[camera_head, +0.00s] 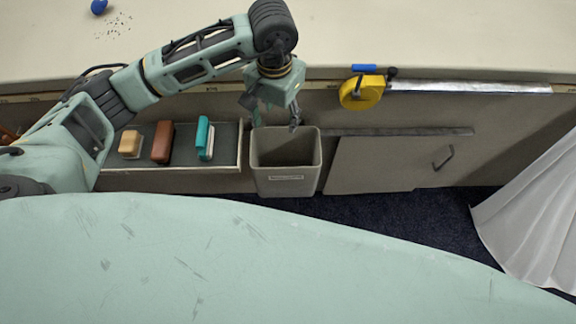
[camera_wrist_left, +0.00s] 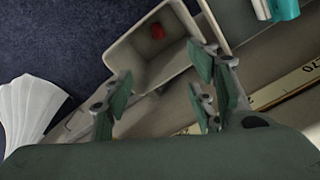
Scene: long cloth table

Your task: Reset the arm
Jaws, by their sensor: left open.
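My left arm comes in from the left in the head view, bent at the elbow. My left gripper (camera_head: 272,118) points down above the grey bin (camera_head: 286,184), with its fingers apart. In the left wrist view the gripper (camera_wrist_left: 165,95) is open and nothing shows between its fingers. The bin (camera_wrist_left: 128,58) is below the fingers there, and a small red object (camera_wrist_left: 157,31) lies inside it. My right gripper is in neither view.
A shelf (camera_head: 170,181) left of the bin holds a tan block (camera_head: 130,144), a brown block (camera_head: 162,142) and a teal-and-white one (camera_head: 205,138). A yellow tape measure (camera_head: 362,92) is at the table edge. Dark specks (camera_head: 200,40) and a blue item (camera_head: 98,6) lie on the table. A white cloth (camera_head: 535,215) hangs right.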

